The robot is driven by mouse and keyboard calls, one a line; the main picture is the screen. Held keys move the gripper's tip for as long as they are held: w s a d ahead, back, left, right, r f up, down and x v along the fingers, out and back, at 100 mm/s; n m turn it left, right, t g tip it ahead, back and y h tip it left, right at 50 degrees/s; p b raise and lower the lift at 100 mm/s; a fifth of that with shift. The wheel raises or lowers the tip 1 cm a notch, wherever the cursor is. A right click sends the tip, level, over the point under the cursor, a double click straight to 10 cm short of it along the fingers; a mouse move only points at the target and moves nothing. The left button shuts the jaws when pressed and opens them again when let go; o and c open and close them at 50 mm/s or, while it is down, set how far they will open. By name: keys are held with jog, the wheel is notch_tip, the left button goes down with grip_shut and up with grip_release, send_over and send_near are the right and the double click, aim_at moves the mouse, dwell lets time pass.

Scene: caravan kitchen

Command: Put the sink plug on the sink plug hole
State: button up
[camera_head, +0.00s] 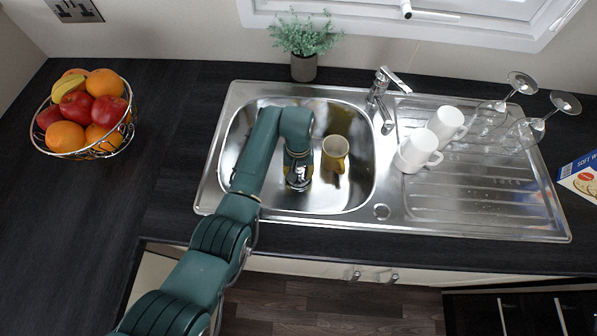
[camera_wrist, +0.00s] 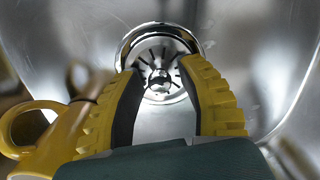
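In the wrist view, the round metal sink plug hole (camera_wrist: 126,47) lies in the sink floor ahead of my fingers. A slotted metal disc with a central knob, apparently the sink plug (camera_wrist: 160,77), shows inside its rim. I cannot tell whether it is fully seated or slightly off-centre. My gripper (camera_wrist: 158,82) has its yellow fingers apart, one on each side of the knob, with nothing seen clamped between them. In the head view my gripper (camera_head: 298,184) is low inside the sink basin (camera_head: 345,196), and my arm hides the plug and hole.
A yellow mug (camera_head: 335,153) stands in the basin just right of my gripper; it also shows at the left of the wrist view (camera_wrist: 30,128). White mugs (camera_head: 445,124) and wine glasses (camera_head: 522,132) are on the drainer. The tap (camera_head: 383,88) is behind the basin.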

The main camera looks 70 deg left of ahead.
aim_at(299, 170)
notch_tip(299, 170, up, 12)
jog(key=shift+w+a+r, duration=0.15)
jog(key=shift+a, duration=0.25)
dwell(0.4)
